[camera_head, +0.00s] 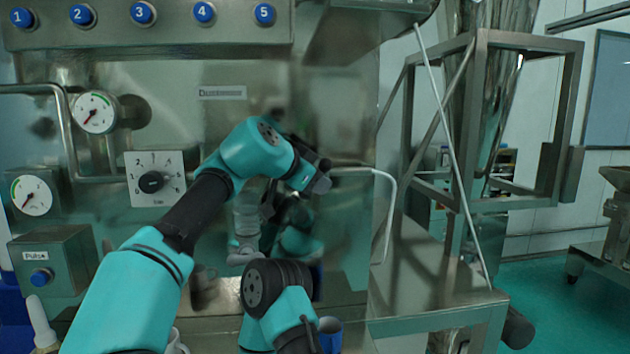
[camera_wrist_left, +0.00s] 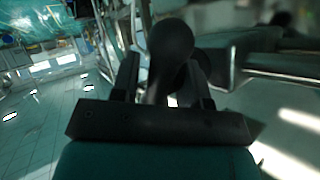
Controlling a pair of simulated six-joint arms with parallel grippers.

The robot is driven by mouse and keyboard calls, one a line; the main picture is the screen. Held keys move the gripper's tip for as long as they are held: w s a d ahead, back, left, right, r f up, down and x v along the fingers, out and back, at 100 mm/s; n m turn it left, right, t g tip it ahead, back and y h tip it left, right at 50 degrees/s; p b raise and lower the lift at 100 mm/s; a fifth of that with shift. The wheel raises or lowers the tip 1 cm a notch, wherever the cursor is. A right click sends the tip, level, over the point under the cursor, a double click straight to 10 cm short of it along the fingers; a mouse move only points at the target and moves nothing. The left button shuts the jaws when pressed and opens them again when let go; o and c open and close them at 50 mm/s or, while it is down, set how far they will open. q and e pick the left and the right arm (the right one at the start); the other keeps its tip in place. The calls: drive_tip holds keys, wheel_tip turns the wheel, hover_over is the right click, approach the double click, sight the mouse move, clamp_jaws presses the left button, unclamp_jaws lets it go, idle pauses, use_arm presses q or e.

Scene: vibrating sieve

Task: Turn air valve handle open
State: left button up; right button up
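My left gripper (camera_head: 318,180) is in front of the steel machine panel in the head view, at the right end of my teal arm. In the left wrist view, my left gripper (camera_wrist_left: 165,72) has its two dark fingers apart, one on each side of a black rounded handle (camera_wrist_left: 171,48). The handle's narrower stem runs down between the fingers, and a light gap shows beside it. I cannot tell whether either finger touches the handle. In the head view the handle is hidden or too dark to pick out near the gripper. My right gripper is not in view.
A bent white pipe (camera_head: 386,190) is just right of the left gripper. Gauges (camera_head: 95,112), a dial (camera_head: 151,182) and a push-button box (camera_head: 50,262) are on the left. A steel ledge (camera_head: 425,275) and frame (camera_head: 478,130) stand on the right.

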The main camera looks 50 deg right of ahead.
use_arm(q)
drive_tip(key=shift+o, duration=0.6)
drive_tip(key=shift+a, duration=0.1)
drive_tip(key=v, duration=1.7)
drive_tip(key=shift+r, duration=0.1)
